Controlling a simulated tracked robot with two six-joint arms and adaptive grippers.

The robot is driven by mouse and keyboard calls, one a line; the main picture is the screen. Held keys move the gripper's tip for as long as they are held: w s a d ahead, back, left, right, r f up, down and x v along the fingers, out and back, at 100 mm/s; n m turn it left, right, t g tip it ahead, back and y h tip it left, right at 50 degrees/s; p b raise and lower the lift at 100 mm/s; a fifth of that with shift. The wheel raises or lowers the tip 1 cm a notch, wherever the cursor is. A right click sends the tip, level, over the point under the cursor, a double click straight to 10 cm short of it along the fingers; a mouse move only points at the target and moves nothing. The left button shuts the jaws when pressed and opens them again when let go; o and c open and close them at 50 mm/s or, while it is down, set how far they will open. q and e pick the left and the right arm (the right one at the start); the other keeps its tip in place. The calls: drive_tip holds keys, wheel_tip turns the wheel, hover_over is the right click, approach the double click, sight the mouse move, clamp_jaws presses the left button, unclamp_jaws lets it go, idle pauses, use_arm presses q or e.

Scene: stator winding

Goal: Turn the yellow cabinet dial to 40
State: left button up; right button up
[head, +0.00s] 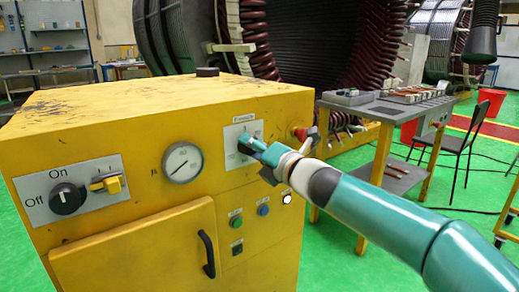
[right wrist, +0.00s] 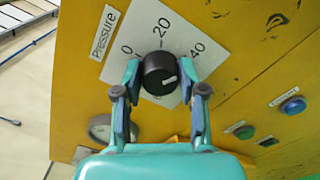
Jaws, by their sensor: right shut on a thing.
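The yellow cabinet (head: 130,120) stands in front of me, with a white Pressure plate (head: 232,134) on its face. In the right wrist view the plate (right wrist: 143,38) reads 0 at left, 20 at top and 40 at right. The black round dial knob (right wrist: 159,74) sits on it. Its white mark is at the right of its face, on the 40 side. My right gripper (right wrist: 160,82) is shut on the knob, one finger on each side. In the head view my right gripper (head: 251,146) covers the knob. My left gripper is not in view.
The cabinet also bears a round gauge (head: 182,163), an On/Off switch (head: 67,199), a green button (head: 236,221), a blue button (head: 263,210) and a red knob (head: 300,133). A yellow-legged table (head: 372,150) and black chair (head: 470,135) stand to the right.

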drive_tip(key=shift+a+f, duration=0.15)
drive_tip(key=shift+f, duration=0.05)
drive_tip(key=o, duration=1.1)
drive_tip(key=shift+w, duration=0.1)
drive_tip(key=shift+o, duration=0.2)
drive_tip(key=v, duration=1.2)
